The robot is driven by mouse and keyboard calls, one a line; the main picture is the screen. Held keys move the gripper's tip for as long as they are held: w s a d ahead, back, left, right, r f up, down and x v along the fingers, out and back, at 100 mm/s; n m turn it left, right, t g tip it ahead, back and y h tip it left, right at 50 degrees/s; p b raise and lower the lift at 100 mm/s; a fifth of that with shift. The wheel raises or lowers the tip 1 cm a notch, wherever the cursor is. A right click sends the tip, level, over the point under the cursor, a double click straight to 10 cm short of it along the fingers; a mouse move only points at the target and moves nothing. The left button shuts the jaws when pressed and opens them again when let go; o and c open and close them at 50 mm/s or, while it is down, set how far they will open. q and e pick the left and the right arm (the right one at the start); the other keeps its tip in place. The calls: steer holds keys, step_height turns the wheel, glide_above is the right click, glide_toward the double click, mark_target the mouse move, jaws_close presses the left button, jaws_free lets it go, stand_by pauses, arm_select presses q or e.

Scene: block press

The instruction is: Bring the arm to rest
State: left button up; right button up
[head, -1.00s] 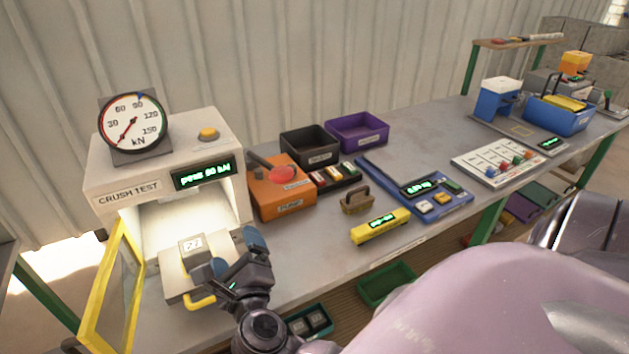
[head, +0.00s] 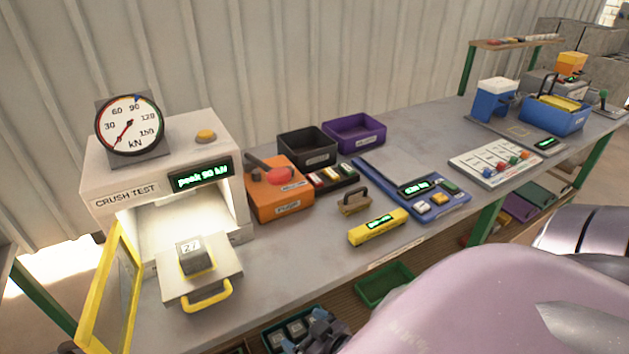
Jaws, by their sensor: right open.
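My right gripper (head: 306,331) is at the bottom edge of the head view, mostly cut off, with blue fingertips. It is open and apart from the bench top, in front of the bench edge. A dark grey block marked 27 (head: 194,261) sits on the pulled-out tray (head: 224,265) of the crush-test press (head: 176,163). The tray has a yellow handle (head: 209,301). The yellow-framed press door (head: 102,290) stands open. The press display reads a peak of about 90 kN. My left gripper is not in view.
Grey blocks (head: 296,328) lie in a bin below the bench, close to my right gripper. A green bin (head: 384,285) is beside it. An orange box (head: 280,188), a yellow device (head: 378,227) and a blue scale (head: 456,206) stand on the bench.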

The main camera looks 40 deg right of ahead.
steer(key=shift+s+d+f+n+g+h, duration=0.3)
steer(key=shift+s+d+f+n+g, duration=0.15)
steer(key=shift+s+d+f, duration=0.2)
